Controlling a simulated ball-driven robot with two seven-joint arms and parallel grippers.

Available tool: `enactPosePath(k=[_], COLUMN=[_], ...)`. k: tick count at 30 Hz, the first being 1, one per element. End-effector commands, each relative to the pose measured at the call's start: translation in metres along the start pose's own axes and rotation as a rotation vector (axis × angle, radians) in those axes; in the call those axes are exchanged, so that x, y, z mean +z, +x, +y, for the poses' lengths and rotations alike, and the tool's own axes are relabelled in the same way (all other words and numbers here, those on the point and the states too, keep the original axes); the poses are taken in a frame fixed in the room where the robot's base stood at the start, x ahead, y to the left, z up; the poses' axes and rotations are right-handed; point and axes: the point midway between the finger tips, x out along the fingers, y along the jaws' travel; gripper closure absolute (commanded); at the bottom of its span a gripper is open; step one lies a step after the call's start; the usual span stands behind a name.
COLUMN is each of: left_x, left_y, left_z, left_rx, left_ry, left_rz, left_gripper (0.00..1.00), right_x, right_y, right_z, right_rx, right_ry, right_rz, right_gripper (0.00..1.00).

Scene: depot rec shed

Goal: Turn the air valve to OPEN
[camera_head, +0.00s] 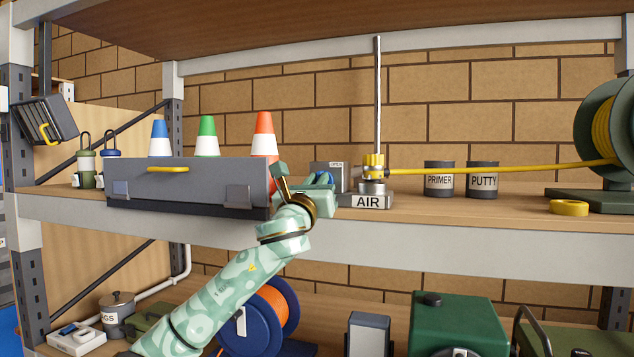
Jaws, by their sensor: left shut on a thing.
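The air valve (374,171) stands on the upper shelf, with a yellow fitting at the foot of a vertical metal pipe. A plate reading AIR (366,201) is in front of it. A small grey OPEN sign (336,166) stands just left of the valve. My left gripper (324,183) is at the shelf's front edge, left of the valve and in front of the sign. How the handle joins the valve is not clear. My right gripper is not in view.
A long grey bin (190,183) holding traffic cones is close left of my gripper. A yellow hose (500,168) runs right from the valve to a green reel (609,130). PRIMER (439,180) and PUTTY (482,181) cans stand behind.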

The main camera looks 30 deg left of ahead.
Motion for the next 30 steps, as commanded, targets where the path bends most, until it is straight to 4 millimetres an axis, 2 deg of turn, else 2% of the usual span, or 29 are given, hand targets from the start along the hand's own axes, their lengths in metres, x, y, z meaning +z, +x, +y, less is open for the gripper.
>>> enactPosePath(k=[14, 30], left_x=[0.002, 0.002], left_y=[0.001, 0.001], left_z=[-0.001, 0.000], left_rx=[0.140, 0.338], left_ry=[-0.344, -0.819], left_rz=[0.003, 0.003], left_gripper=[1.00, 1.00], right_x=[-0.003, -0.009], right_y=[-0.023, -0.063], right_z=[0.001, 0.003], right_rx=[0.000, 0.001], right_ry=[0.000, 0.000], right_rz=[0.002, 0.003], right_gripper=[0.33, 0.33])
